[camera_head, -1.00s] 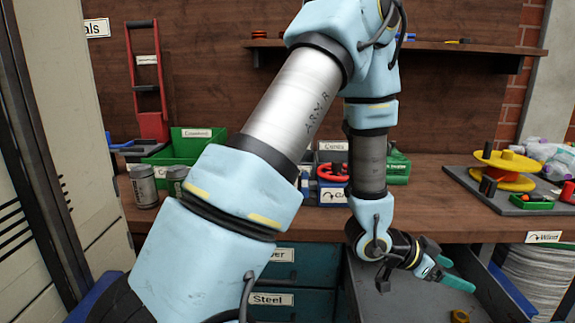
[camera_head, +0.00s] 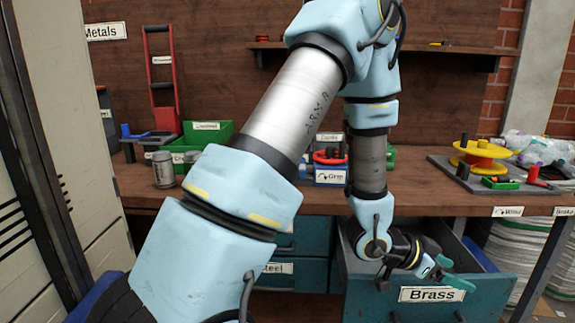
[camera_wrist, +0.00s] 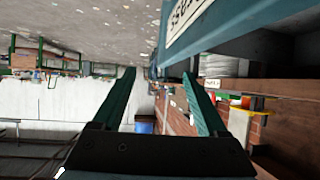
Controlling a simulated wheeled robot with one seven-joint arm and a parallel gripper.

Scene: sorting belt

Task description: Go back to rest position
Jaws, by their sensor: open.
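My gripper (camera_head: 455,272) is at the lower right of the head view, just above and in front of the open drawer labelled Brass (camera_head: 480,300). Its two teal fingers are spread apart with nothing between them. In the wrist view the fingers of my gripper (camera_wrist: 165,95) also stand apart and empty. The Brass drawer's front panel (camera_wrist: 240,28) shows at the top right of the wrist view. The drawer's inside is mostly hidden by my arm.
The workbench (camera_head: 425,200) stands behind my arm, with green bins (camera_head: 207,135), a grey can (camera_head: 163,169) and a yellow spool (camera_head: 478,160) on it. A shelf (camera_head: 460,48) runs above. Closed teal drawers (camera_head: 300,240) are left of the open one.

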